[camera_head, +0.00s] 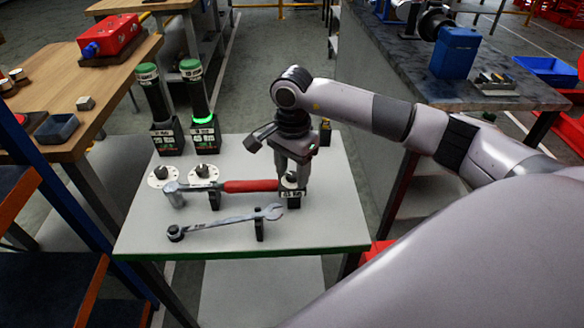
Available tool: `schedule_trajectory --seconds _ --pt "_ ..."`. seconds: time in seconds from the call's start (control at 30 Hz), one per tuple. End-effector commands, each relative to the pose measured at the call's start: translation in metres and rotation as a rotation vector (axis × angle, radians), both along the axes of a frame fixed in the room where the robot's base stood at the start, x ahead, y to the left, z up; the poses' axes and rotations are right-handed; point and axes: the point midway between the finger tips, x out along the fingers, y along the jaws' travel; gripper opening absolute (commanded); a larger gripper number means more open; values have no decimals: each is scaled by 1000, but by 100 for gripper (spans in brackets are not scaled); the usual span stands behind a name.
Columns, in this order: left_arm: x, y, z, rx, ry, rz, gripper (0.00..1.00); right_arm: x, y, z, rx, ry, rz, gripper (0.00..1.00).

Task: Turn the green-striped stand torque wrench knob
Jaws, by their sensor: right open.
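The white stand top (330,215) has a green stripe along its front edge. A torque wrench with a red handle (250,186) lies across small black holders on it, its metal head at the left. The handle's right end lies close to my right gripper (291,176). That gripper is open and points down from above, with its fingers around or just beside a small pale knob-like part above a black block (293,201). The fingers partly hide this part, and I cannot tell whether they touch it. My left gripper is not in view.
A spanner (228,221) lies in front of the torque wrench. Two white dials with dark knobs (161,176) (204,172) sit behind its left half. Two upright black tools with green caps (147,70) (190,67) stand at the back left. The right front of the top is clear.

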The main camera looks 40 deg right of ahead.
Motion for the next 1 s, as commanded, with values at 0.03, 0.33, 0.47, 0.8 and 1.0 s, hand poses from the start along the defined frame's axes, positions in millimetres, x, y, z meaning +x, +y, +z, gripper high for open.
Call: schedule_trajectory --seconds 0.03,0.33,0.47,0.8,1.0 --pt "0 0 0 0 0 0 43 0 0 0 0 0 0 53" --pt "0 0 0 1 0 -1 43 0 0 0 1 0 0 0" --pt "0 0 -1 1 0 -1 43 0 0 0 1 0 -8 0" --pt "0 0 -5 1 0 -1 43 0 0 -1 0 1 -153 0" --pt "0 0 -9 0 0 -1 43 0 0 0 1 0 -326 0"
